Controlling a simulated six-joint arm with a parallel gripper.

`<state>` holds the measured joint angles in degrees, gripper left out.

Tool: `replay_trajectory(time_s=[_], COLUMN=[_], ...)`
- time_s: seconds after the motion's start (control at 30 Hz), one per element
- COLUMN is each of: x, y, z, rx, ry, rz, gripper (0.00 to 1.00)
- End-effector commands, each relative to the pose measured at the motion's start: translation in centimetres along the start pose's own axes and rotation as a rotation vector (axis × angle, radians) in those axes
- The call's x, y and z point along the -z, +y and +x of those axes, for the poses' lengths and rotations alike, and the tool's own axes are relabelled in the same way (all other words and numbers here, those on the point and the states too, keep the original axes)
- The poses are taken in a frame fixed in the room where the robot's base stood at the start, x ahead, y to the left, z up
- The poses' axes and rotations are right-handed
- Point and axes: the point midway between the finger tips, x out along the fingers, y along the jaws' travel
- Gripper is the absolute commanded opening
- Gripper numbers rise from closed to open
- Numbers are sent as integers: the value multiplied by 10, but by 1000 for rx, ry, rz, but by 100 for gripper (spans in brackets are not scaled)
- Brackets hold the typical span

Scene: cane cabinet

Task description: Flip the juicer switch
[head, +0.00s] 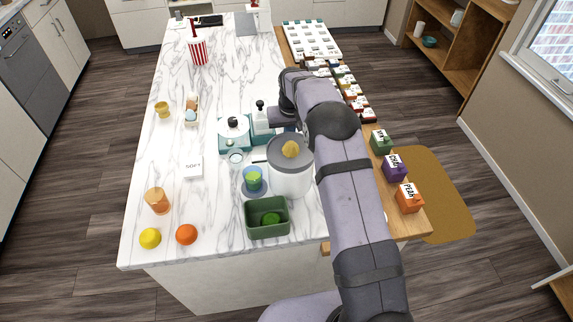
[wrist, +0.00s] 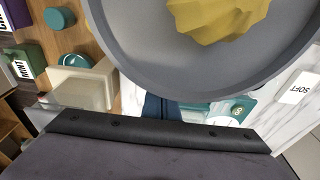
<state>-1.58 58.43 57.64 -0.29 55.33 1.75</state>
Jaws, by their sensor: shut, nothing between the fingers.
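The juicer (head: 291,178) is a white cylinder with a grey dish on top and a yellow ridged cone in it. It stands upright on the marble counter. In the wrist view its grey dish (wrist: 120,50) and yellow cone (wrist: 218,16) fill the top, close to the camera. I cannot make out the switch in either view. My gripper (head: 283,116) is at the far side of the juicer, past the bent wrist, partly hidden by it. A dark edge of it (wrist: 160,130) crosses the wrist view. Its fingertips are not clearly visible; nothing is seen held.
A green bin (head: 251,218) and a blue-green cup (head: 253,180) stand close to the juicer. A teal appliance (head: 226,147) and a white bottle (head: 260,119) are behind it. Labelled boxes (head: 394,168) line the wooden right edge.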

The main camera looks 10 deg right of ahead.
Motion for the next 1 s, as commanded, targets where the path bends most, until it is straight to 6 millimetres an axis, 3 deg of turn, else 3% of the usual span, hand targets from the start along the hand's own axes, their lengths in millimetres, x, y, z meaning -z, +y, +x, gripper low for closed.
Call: replay_trajectory(time_s=[1.0], x=[-1], y=[0], z=[6], rx=[0], ry=[-1], rz=[0], gripper=[0])
